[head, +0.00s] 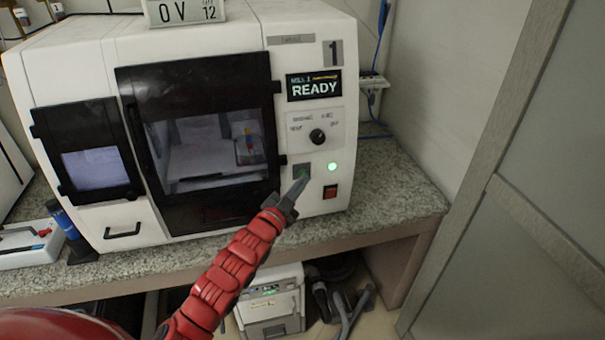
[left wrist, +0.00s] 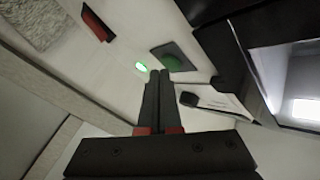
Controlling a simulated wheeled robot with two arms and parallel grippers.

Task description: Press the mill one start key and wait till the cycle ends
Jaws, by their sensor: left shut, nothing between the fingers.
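Mill one (head: 300,30) is a white machine on the counter, marked with a 1. Its display (head: 314,86) reads READY. The start key (head: 301,171) is a green button on a dark square plate below the selector knob; it also shows in the left wrist view (left wrist: 173,62). A green lamp (head: 332,167) glows to its right. My left gripper (head: 299,184) is shut and empty, its tips at the lower edge of the key plate in the head view. In the left wrist view the fingertips (left wrist: 160,74) are close to the key; I cannot tell whether they touch. My right gripper is not in view.
A red switch (head: 330,192) sits just below the lamp. The mill's dark-framed door (head: 200,140) is shut, left of the key. A grey cabinet or door panel (head: 520,200) stands at the right. A white unit (head: 270,303) is under the counter.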

